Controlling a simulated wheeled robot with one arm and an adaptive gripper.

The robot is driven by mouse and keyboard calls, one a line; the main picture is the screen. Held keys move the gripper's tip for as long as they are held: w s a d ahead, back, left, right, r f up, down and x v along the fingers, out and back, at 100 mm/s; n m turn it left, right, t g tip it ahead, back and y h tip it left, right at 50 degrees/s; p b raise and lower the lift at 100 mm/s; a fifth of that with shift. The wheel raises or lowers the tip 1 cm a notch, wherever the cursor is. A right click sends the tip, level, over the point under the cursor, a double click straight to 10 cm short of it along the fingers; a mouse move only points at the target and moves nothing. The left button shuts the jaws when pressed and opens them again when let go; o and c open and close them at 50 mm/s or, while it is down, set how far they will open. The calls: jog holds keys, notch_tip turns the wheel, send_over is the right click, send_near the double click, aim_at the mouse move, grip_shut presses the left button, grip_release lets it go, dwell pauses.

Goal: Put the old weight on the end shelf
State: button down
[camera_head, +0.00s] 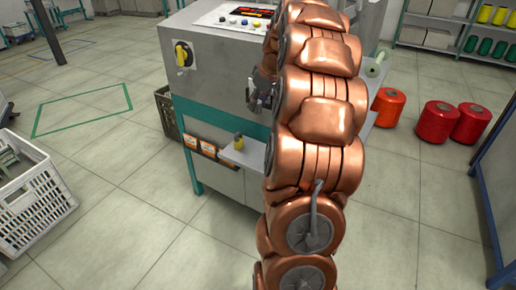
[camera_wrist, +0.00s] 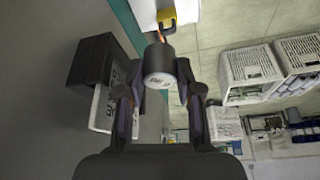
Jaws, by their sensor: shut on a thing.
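The weight (camera_wrist: 158,66), a grey cylinder with a pale, printed end face, is between the fingers of my gripper (camera_wrist: 159,80) in the wrist view. My gripper is shut on it. In the head view my gripper (camera_head: 260,96) is beside the machine's front, above the small pale end shelf (camera_head: 243,157). The weight is too small to make out clearly there. The shelf juts from the machine's lower side and bears a small yellow and dark item (camera_head: 238,142). Its right part is hidden behind my arm. In the wrist view the shelf (camera_wrist: 146,14) shows at the top.
The machine (camera_head: 218,65) has a yellow rotary switch (camera_head: 183,54) and orange cards (camera_head: 207,149) on its sides. A dark crate (camera_head: 166,112) stands left of it. Red bobbins (camera_head: 437,121) stand on the floor at right. A white crate (camera_head: 35,195) stands at left, with open floor between.

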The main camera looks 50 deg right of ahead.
notch_tip(320, 180, down, 18)
jog(key=shift+f+b, duration=0.1)
jog(key=shift+b, duration=0.7)
jog(key=shift+f, duration=0.15)
jog(key=c, duration=0.8)
grip_release()
jog(key=shift+o, duration=0.2)
